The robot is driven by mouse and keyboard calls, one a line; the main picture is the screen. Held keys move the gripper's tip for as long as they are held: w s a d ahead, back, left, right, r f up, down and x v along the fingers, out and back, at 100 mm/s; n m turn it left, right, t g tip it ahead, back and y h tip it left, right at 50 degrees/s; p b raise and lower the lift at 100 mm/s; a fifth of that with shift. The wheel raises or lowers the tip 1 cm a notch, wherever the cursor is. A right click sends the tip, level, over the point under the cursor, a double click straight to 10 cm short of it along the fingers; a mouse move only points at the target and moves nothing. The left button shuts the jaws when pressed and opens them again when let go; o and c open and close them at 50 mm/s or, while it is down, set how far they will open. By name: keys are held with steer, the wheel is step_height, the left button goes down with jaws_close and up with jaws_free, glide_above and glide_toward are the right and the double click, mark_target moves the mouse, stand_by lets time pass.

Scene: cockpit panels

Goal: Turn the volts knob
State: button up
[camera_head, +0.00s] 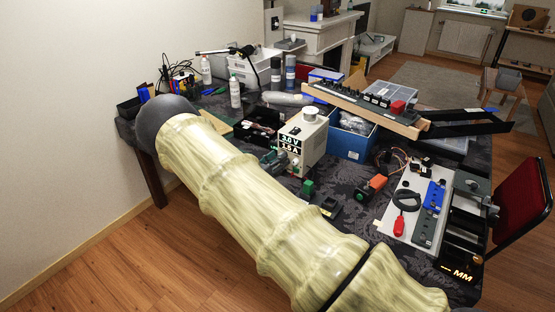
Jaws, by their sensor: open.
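A beige power supply box (315,143) stands upright on the dark patterned table, right of the picture's middle. Its lit display (291,143) shows a volts line above an amps line. Small controls sit low on its front, too small here to tell which is the volts knob. My arm, pale and streaked, crosses from the lower right to a dark rounded joint at the upper left, in front of the table. It covers part of the table's near side. My gripper does not show in this view.
A blue bin (349,144) stands right of the box, with a long wooden rail (362,108) above it. A dark green tool (273,161) lies at the box's left foot. Bottles and a white tub crowd the back. A tool board (408,226) lies right.

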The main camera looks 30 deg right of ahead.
steer(key=c, duration=1)
steer(key=shift+c, duration=0.2)
steer(key=shift+m+b, duration=0.3)
steer(key=shift+b, duration=0.05)
steer(key=m+b, duration=0.3)
steer(key=shift+f, duration=0.1)
steer(key=shift+s+d+m+b, duration=0.1)
steer(key=shift+m+b, duration=1.3)
steer(key=shift+m, duration=0.6)
steer(key=shift+r, duration=0.2)
steer(key=o, duration=1)
